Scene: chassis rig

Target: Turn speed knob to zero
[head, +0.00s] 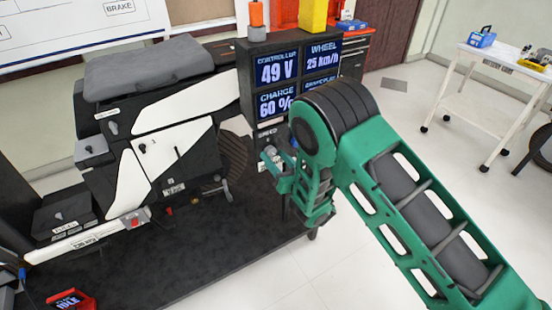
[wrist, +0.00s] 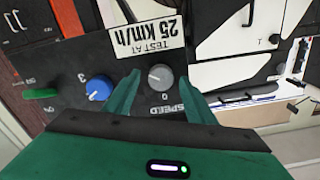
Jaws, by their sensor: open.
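The speed knob (wrist: 160,77) is a round grey knob on a black panel, seen upside down in the wrist view. The word SPEED and a 0 are printed beside it. My gripper (wrist: 164,82) is open, with one green finger on each side of the knob; I see gaps, and contact is not clear. I cannot tell exactly where the knob's mark points. In the head view my gripper (head: 272,160) is at the panel under the display, and my arm hides much of that panel. The display (head: 290,78) reads wheel 25 km/h.
A blue knob (wrist: 98,88) and a green switch (wrist: 40,93) share the panel beside the speed knob. A label (wrist: 146,35) reads TEST AT 25 km/h. A black and white scooter body (head: 160,145) stands left of my gripper. Open floor lies to the right.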

